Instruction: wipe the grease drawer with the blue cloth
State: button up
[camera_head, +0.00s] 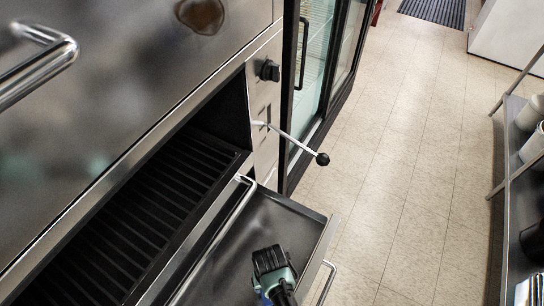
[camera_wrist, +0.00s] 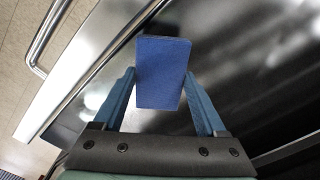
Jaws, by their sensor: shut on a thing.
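The grease drawer (camera_head: 285,222) is pulled out below the grill, a shiny dark metal tray with a bar handle (camera_head: 326,282) on its front. My gripper (camera_head: 273,268) is over the drawer at the bottom of the head view. In the wrist view, the blue cloth (camera_wrist: 162,72) looks like a flat blue block, held between the two blue-grey fingers of my gripper (camera_wrist: 162,95). The drawer's dark, glossy surface (camera_wrist: 250,75) lies behind the cloth there. I cannot tell whether the cloth touches it. In the head view my gripper hides the cloth and part of the drawer.
A lever with a black ball end (camera_head: 322,159) sticks out beside the grill, under a black knob (camera_head: 269,70). A glass-door cooler (camera_head: 318,60) stands behind. A metal shelf (camera_head: 522,180) with white crockery is at the right. The tiled floor (camera_head: 400,170) between is clear.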

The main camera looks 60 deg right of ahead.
jog(key=shift+r+p, duration=2.05)
jog(key=shift+r, duration=0.55)
